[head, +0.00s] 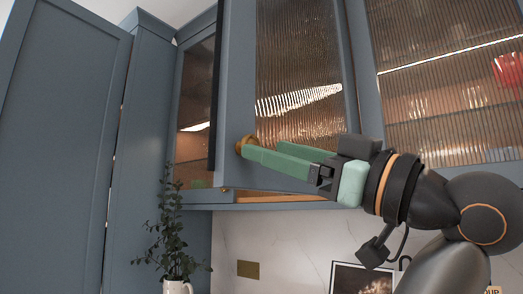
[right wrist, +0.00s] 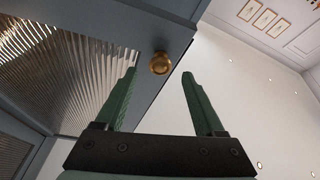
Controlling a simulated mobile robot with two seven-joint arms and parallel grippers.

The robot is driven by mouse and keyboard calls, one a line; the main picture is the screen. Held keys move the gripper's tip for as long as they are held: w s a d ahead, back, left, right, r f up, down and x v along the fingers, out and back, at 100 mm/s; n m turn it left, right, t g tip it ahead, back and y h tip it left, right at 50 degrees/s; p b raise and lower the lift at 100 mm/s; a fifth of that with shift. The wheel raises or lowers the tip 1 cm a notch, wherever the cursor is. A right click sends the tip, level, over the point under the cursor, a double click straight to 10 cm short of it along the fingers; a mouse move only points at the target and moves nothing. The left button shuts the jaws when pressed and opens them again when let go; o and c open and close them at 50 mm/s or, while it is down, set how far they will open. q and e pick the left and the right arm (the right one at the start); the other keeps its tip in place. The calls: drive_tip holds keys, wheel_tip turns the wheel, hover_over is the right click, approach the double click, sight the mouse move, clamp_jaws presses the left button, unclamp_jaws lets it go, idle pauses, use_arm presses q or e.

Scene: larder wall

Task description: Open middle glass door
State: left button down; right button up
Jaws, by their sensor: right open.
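The middle glass door (head: 298,60) has a blue-grey frame and ribbed glass. It stands ajar, its left edge swung out from the cabinet. Its round brass knob (head: 243,145) sits low near that free edge. My right gripper (head: 262,149) is open in front of the lower part of the door, with its green fingers pointing at the knob side. In the right wrist view the knob (right wrist: 159,63) appears between the two open fingertips (right wrist: 159,75); I cannot tell whether either finger touches it. My left gripper is not in view.
Another ribbed glass door (head: 440,100) is at the right, with a red item behind it. Tall blue-grey cabinets (head: 60,150) stand at the left. A leafy plant (head: 170,235) in a white jug and a framed picture (head: 362,278) are below.

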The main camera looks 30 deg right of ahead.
drive_tip(key=b+v, duration=0.1)
drive_tip(key=v, duration=0.8)
drive_tip(key=shift+w, duration=0.1)
